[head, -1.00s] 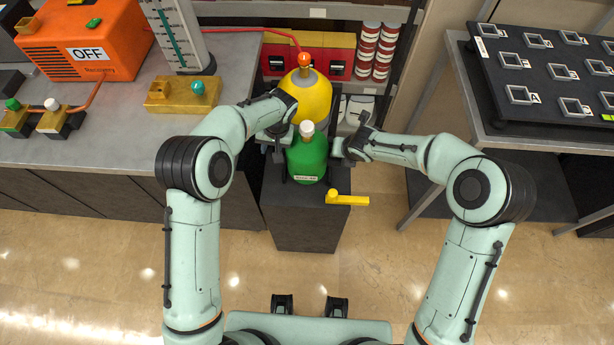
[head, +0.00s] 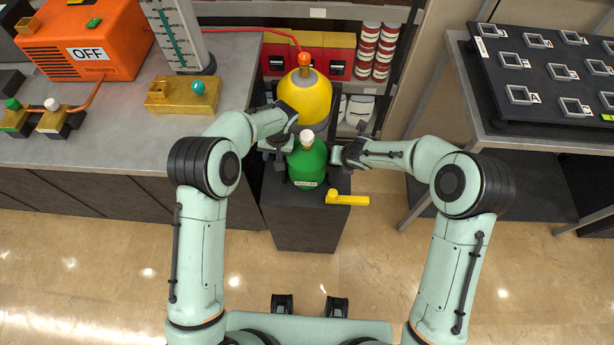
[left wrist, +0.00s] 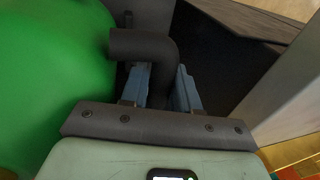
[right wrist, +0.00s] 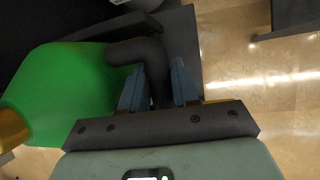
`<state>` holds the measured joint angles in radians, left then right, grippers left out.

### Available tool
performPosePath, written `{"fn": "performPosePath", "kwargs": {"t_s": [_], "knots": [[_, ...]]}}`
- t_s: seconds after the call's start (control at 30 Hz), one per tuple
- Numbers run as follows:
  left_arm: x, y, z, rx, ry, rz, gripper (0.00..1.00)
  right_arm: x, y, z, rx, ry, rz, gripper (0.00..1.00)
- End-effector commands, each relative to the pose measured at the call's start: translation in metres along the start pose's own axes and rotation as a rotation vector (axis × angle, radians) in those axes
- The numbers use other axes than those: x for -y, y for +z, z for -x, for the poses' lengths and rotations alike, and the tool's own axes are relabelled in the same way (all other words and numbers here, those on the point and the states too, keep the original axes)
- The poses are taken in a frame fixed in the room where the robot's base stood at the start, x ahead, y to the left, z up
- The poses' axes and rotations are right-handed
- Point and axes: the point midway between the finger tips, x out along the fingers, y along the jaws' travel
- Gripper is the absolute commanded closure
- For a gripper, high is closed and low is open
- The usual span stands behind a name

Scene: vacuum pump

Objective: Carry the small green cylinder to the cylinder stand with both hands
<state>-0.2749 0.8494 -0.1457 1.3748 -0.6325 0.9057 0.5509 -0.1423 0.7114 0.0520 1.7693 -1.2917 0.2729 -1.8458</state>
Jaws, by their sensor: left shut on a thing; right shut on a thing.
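The small green cylinder (head: 307,164), with a pale cap and a label, is upright over the dark cylinder stand (head: 303,225), in front of a larger yellow cylinder. Whether its base touches the stand is hidden. My left gripper (head: 283,147) is shut on the black handle on its left side; the left wrist view shows the bent handle (left wrist: 150,48) between the jaws, beside the green body (left wrist: 50,80). My right gripper (head: 340,156) is shut on the right handle, which also shows in the right wrist view (right wrist: 145,52).
The yellow cylinder (head: 305,97) stands close behind. A yellow lever (head: 347,198) juts from the stand's front right. A grey counter (head: 110,130) is on the left, and a table with a black rack (head: 550,75) is on the right. The floor in front is clear.

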Motion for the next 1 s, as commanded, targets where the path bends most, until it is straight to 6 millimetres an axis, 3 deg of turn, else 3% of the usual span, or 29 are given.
{"fn": "performPosePath", "kwargs": {"t_s": [0.03, 0.07, 0.1, 0.13, 0.7, 1.0], "knots": [[0.000, -0.003, 0.002, -0.008, 0.001, 0.002, 1.00, -0.003, 0.004, 0.001, 0.010, 0.006, 0.002, 1.00], [0.000, 0.000, -0.001, 0.000, 0.000, 0.000, 0.60, 0.000, 0.000, -0.001, 0.001, 0.000, 0.000, 0.60], [0.000, 0.000, -0.001, 0.000, 0.000, 0.000, 0.47, 0.000, 0.000, -0.001, 0.001, 0.001, 0.000, 0.47], [0.000, 0.000, -0.001, 0.000, 0.000, 0.000, 0.44, 0.000, 0.000, -0.001, 0.001, 0.001, 0.000, 0.45], [-0.005, 0.000, 0.003, -0.004, 0.007, -0.005, 0.44, 0.000, -0.001, -0.001, -0.001, 0.001, 0.000, 0.45], [-0.004, -0.001, 0.042, -0.007, 0.008, -0.003, 0.44, -0.001, -0.001, -0.001, -0.001, 0.002, 0.001, 0.45]]}}
